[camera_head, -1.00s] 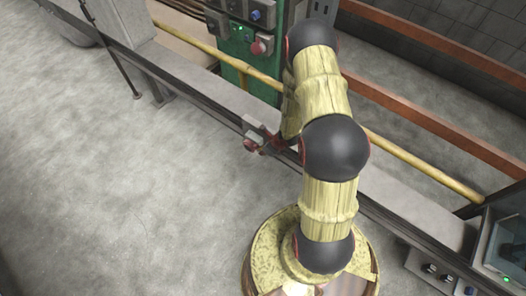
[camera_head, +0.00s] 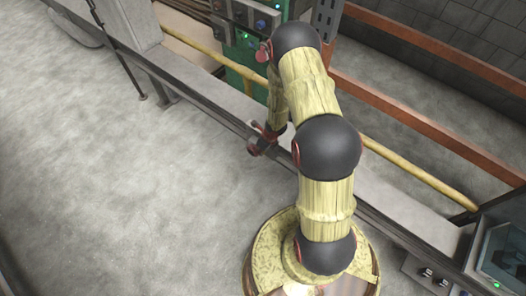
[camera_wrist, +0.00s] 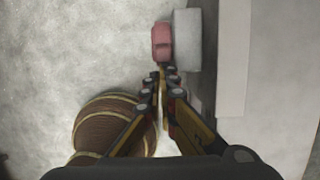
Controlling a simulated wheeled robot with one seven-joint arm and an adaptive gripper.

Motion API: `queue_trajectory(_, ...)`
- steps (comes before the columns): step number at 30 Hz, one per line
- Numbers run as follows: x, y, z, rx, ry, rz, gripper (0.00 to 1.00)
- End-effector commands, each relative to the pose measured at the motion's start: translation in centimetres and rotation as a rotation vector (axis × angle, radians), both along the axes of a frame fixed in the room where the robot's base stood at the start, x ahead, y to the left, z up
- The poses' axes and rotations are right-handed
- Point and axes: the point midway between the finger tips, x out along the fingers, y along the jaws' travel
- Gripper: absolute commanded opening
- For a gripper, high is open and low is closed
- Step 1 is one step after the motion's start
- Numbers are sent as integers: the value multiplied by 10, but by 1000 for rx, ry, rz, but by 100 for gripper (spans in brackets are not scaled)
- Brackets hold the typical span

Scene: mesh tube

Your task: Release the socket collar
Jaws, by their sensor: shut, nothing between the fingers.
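The socket collar (camera_wrist: 162,42) is a short reddish-pink cylinder in the wrist view. It sits against the left side of a pale grey socket box (camera_wrist: 188,40) on the side of the beam. My gripper (camera_wrist: 162,72) is shut and empty, its fingertips just below the collar in that view. I cannot tell whether they touch it. In the head view my gripper (camera_head: 262,138) is at the beam's front edge, and it and my arm hide most of the socket and collar.
A long grey beam (camera_head: 205,108) crosses the view, with bare concrete floor (camera_head: 120,200) in front. Behind it are a green control cabinet (camera_head: 238,48), a yellow rail (camera_head: 420,172) and orange beams (camera_head: 430,132). A screened console (camera_head: 497,250) stands at lower right.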

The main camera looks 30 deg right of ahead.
Motion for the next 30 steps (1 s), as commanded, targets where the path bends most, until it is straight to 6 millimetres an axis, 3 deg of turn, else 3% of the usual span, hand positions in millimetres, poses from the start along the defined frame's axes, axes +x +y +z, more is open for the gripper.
queue_trajectory(3, 8, 3, 7, -2, -2, 4, 0)
queue_trajectory(30, 7, 2, 21, 0, 0, 1, 0)
